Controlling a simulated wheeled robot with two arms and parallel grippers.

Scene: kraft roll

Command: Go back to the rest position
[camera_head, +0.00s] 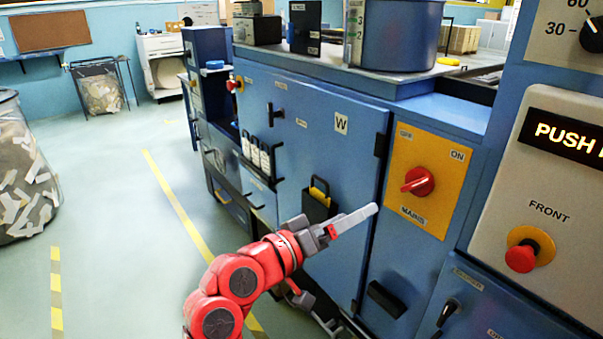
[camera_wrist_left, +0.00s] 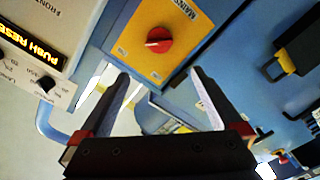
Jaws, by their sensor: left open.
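My left gripper (camera_head: 354,268) is at the end of the red arm, in front of the blue machine cabinet. One pale finger points right, below and left of the red rotary switch (camera_head: 418,181); the other finger shows lower down. In the left wrist view the two fingers (camera_wrist_left: 160,76) stand wide apart with nothing between them. There the red switch (camera_wrist_left: 159,40) on its yellow plate (camera_wrist_left: 127,48) lies beyond the fingertips, clear of them. My right gripper is in neither view.
The blue cabinet door (camera_head: 340,155) has a black holder (camera_head: 318,205) close to my gripper. A red push button (camera_head: 521,257) and a lit display (camera_head: 570,135) are at the right. A mesh bin (camera_head: 22,180) of paper scraps stands far left. The floor between is clear.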

